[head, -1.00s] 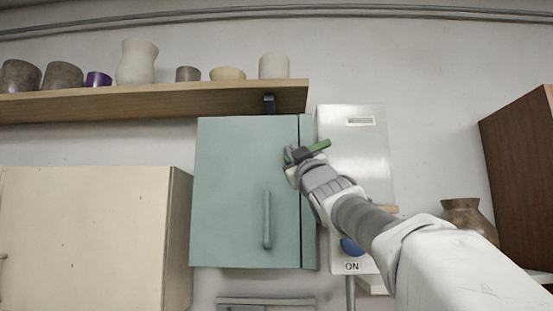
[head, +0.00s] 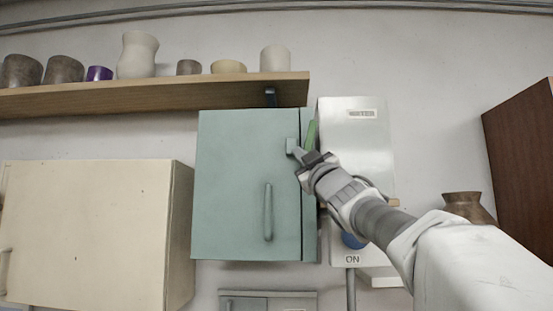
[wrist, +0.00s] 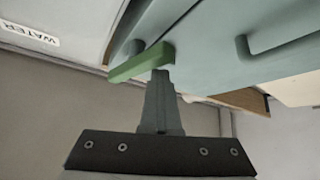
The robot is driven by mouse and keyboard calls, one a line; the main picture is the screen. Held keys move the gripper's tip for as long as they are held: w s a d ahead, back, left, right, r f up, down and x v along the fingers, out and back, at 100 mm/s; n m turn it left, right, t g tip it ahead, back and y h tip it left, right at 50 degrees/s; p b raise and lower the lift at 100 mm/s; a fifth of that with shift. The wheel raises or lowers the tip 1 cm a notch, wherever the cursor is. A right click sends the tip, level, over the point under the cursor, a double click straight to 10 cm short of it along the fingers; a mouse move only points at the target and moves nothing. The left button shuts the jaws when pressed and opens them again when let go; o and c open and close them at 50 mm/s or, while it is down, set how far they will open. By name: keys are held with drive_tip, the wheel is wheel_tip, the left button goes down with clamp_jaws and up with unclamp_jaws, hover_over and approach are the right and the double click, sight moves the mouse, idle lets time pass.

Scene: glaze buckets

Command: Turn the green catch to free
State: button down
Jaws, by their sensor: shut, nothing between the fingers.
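The green catch (head: 311,133) is a short bar at the right edge of the teal cabinet's door (head: 240,185). It stands nearly upright in the head view. The catch also shows in the wrist view (wrist: 142,63), right at the fingertips. My gripper (head: 300,151) is shut and empty, just below and left of the catch. In the wrist view my shut fingers (wrist: 160,76) overlap the catch's near end; I cannot tell if they touch it. The gripper hides the catch's lower end in the head view. The cabinet door looks closed.
A white box labelled WATER (head: 358,150) stands close to the right of the cabinet, with a blue knob (head: 352,241) above an ON label. A shelf of pots (head: 150,97) runs above. The door handle (head: 268,212) sticks out below. A cream cabinet (head: 90,230) stands left.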

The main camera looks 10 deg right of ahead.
drive_tip(key=shift+d+f, duration=0.25)
drive_tip(key=shift+d, duration=0.2)
drive_tip(key=shift+d+f, duration=0.15)
drive_tip(key=shift+d, duration=0.15)
idle(0.4)
drive_tip(key=b+v, duration=0.6)
drive_tip(key=v, duration=1.1)
drive_tip(key=shift+s+a, duration=0.3)
drive_tip(key=shift+a, duration=0.05)
